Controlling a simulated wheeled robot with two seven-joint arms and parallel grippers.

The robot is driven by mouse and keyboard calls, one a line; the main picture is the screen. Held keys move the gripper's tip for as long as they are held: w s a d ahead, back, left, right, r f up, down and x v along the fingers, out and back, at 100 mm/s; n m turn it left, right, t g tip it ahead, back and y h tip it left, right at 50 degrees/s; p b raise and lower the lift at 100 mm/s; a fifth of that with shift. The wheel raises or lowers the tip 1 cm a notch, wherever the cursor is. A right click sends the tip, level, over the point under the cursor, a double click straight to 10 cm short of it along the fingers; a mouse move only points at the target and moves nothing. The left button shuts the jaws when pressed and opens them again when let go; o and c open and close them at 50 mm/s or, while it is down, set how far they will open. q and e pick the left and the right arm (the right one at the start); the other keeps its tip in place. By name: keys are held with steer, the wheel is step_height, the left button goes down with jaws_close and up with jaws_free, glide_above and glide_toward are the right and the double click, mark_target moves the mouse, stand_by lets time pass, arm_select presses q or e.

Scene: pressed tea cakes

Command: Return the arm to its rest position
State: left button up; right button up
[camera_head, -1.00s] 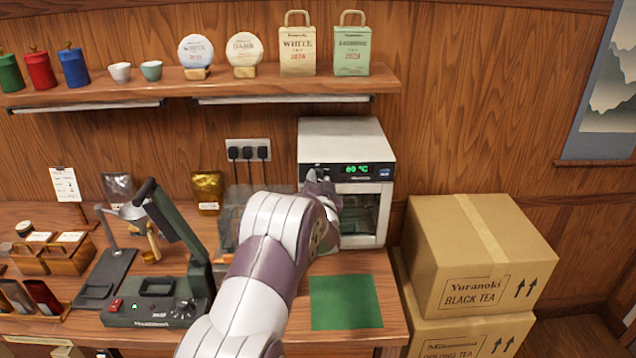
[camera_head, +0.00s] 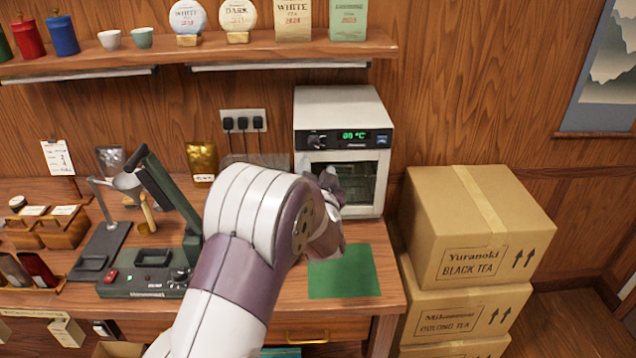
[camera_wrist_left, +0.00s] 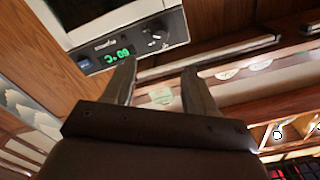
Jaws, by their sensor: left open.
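My left arm comes up from the bottom of the head view, and its gripper (camera_head: 333,188) is in front of the white oven (camera_head: 345,108). The wrist partly hides the oven's door. In the left wrist view the two fingers (camera_wrist_left: 158,90) stand apart with nothing between them, so the gripper is open and empty. The oven's panel with its green temperature display (camera_wrist_left: 117,54) shows just beyond the fingers there. I cannot tell whether the fingers touch the oven. My right gripper is not in view.
A green mat (camera_head: 343,272) lies bare on the counter below the gripper. A green press (camera_head: 150,275) stands to the left. Stacked cardboard boxes (camera_head: 478,228) stand at the right. A wooden shelf (camera_head: 130,60) with tea goods runs above.

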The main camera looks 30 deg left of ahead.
arm_select(q)
steer(key=shift+v, duration=1.15)
